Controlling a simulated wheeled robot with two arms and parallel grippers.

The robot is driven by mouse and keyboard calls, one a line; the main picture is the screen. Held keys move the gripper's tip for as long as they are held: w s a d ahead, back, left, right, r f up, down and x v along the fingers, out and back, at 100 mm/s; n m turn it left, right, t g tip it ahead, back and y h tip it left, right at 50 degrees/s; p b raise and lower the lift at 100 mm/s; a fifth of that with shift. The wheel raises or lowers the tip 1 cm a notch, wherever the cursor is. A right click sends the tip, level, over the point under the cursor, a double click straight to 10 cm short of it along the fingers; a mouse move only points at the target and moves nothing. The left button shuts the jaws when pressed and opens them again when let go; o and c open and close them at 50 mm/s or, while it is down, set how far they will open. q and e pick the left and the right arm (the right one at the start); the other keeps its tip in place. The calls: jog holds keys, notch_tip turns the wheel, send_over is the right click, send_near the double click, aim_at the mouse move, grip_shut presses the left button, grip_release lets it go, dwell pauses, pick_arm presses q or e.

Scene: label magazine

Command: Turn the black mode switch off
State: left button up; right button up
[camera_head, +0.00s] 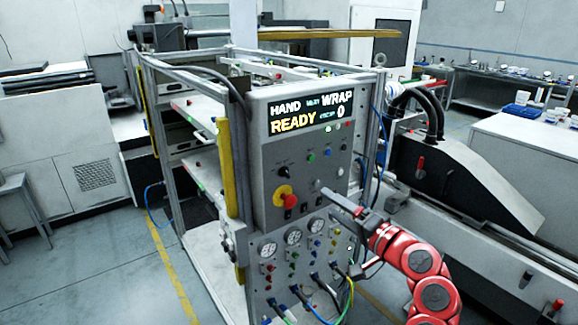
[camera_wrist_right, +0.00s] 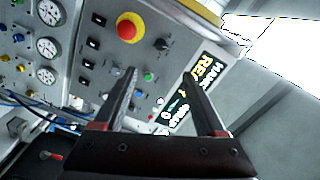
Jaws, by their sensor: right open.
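The grey control panel (camera_head: 262,160) faces me at the middle of the head view. A black rotary knob (camera_head: 283,171) sits below the display, above a red-and-yellow stop button (camera_head: 285,197). The knob also shows in the right wrist view (camera_wrist_right: 162,44), beside the stop button (camera_wrist_right: 129,29). Several small black switches (camera_wrist_right: 92,43) sit on the other side of that button. I cannot read which one is marked mode. My right gripper (camera_head: 335,197) is open and empty in front of the panel's lower right; its fingers show in the wrist view (camera_wrist_right: 157,75). My left gripper is not in view.
The display (camera_head: 310,112) reads HAND, WRAP and READY. Gauges (camera_head: 293,237) and hoses (camera_head: 325,287) are low on the panel. A metal frame (camera_head: 147,110) stands behind, and a dark guard (camera_head: 450,170) is to the right. Open floor (camera_head: 110,270) lies at the left.

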aim_at(288, 174)
jog(key=p+x, duration=0.5)
jog(key=x, duration=1)
jog(key=shift+w+a+r+p, duration=0.15)
jog(key=shift+w+a+p, duration=0.15)
jog(key=shift+w+a, duration=0.2)
jog(key=shift+w, duration=0.2)
grip_shut()
